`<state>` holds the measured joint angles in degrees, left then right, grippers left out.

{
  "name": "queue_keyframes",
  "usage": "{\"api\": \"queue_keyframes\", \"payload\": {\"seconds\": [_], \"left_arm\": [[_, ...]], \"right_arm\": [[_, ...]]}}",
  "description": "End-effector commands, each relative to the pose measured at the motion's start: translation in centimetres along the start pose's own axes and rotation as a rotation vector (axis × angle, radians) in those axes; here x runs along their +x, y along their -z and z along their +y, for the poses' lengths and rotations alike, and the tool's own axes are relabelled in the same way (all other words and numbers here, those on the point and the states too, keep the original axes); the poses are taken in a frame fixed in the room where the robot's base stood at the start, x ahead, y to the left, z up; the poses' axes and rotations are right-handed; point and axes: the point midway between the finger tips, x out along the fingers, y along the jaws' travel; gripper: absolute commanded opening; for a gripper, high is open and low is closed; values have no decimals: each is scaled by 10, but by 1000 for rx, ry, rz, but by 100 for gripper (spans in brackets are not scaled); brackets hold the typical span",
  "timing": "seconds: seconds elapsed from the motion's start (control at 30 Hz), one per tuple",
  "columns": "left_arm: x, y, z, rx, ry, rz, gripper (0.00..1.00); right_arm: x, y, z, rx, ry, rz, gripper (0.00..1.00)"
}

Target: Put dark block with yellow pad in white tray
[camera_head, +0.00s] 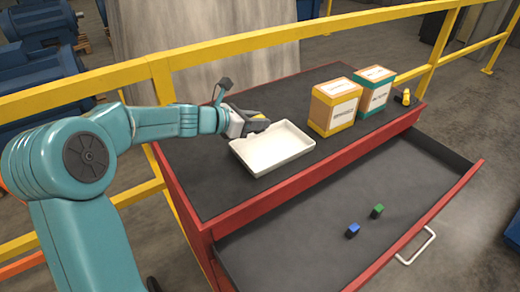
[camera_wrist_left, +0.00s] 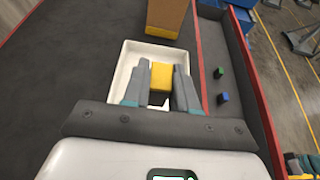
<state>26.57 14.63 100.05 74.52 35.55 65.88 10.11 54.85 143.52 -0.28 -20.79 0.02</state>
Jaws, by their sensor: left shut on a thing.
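The white tray (camera_head: 284,165) lies on the dark top of a red cabinet, and its inside looks empty in the head view. My left gripper (camera_head: 258,125) is at the tray's far left edge. It is shut on a dark block with a yellow pad; the yellow pad (camera_wrist_left: 160,77) shows between the fingers in the left wrist view. There the block and fingertips overlap the tray (camera_wrist_left: 128,62), and the gap below them is hard to judge. The fingers hide part of the block. My right gripper is in neither view.
Two cartons, one yellow-trimmed (camera_head: 334,107) and one teal-trimmed (camera_head: 375,91), stand right of the tray. A small yellow-and-dark thing (camera_head: 405,97) is at the far right corner. The open drawer (camera_head: 300,240) holds a blue cube (camera_head: 352,230) and a green cube (camera_head: 377,211). A yellow railing runs behind.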

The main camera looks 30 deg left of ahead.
Motion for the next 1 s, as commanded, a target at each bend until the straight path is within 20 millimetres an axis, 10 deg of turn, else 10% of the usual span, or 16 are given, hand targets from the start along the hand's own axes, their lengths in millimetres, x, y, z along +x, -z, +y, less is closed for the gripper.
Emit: {"api": "queue_keyframes", "payload": {"seconds": [0.5,0.97,1.0], "left_arm": [[35,76,0,-2,2,2,0],[40,86,0,3,0,0,0],[39,84,0,3,0,0,37]], "right_arm": [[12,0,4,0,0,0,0],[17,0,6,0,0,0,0],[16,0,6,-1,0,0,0]]}}
